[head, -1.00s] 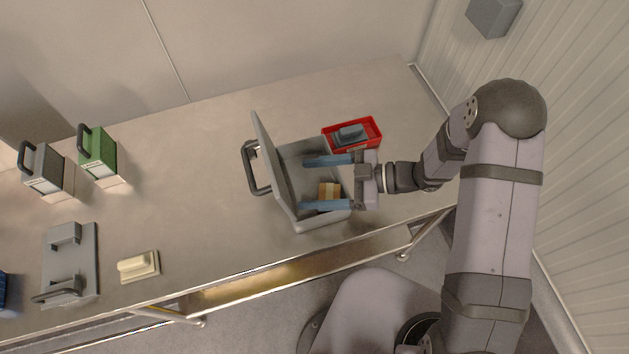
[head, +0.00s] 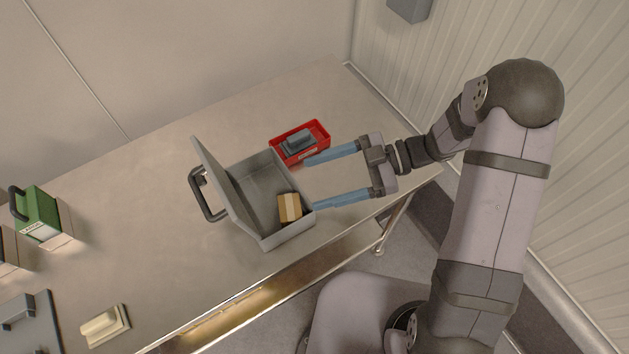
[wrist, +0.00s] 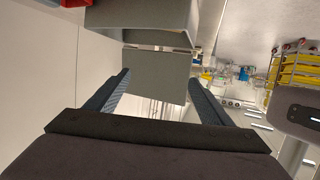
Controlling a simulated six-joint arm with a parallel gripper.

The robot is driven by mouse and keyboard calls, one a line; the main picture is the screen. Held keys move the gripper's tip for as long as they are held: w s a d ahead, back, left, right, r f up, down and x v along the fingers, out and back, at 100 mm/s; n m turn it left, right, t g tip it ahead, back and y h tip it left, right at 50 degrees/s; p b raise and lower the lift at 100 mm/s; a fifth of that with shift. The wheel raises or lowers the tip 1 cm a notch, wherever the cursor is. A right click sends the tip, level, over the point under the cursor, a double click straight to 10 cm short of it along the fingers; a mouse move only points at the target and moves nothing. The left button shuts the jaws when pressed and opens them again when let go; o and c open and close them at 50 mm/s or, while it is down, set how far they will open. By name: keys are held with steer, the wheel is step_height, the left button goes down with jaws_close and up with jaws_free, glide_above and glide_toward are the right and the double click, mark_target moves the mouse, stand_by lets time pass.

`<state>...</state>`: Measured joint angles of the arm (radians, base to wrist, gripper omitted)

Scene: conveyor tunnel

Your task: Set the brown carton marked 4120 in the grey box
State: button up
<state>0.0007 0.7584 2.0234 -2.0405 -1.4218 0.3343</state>
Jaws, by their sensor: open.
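A grey box (head: 285,238) with its hinged lid (head: 222,190) standing open sits near the front edge of the table. A small brown carton (head: 289,207) with a pale band lies inside it, near the right front corner; no marking is readable on it. My gripper (head: 334,180) is open and empty, its blue fingers apart, just to the right of the box. In the wrist view the fingers (wrist: 158,100) are spread toward a grey box surface (wrist: 155,75). The carton cannot be made out there.
A red tray (head: 322,131) holding a grey object (head: 299,139) stands behind the box, close to the upper finger. A green case (head: 38,214) and a cream block (head: 105,325) are at the left. The table's far right part is clear.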

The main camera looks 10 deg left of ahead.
steer(key=w+d+m+t+h, duration=0.2)
steer(key=w+m+t, duration=0.3)
steer(key=w+t, duration=0.6)
steer(key=w+d+m+t+h, duration=0.3)
steer(key=w+d+m+h, duration=0.4)
steer(key=d, duration=0.4)
steer(key=s+d+m+g+h, duration=0.2)
steer(key=s+d+m+h, duration=0.35)
steer(key=d, duration=0.55)
steer(key=s+a+m+g+y, duration=0.1)
steer(key=s+m+g, duration=0.4)
steer(key=s, duration=1.3)
steer(key=shift+s+a+f+g, duration=0.15)
steer(key=shift+a+g, duration=0.3)
steer(key=shift+g, duration=0.15)
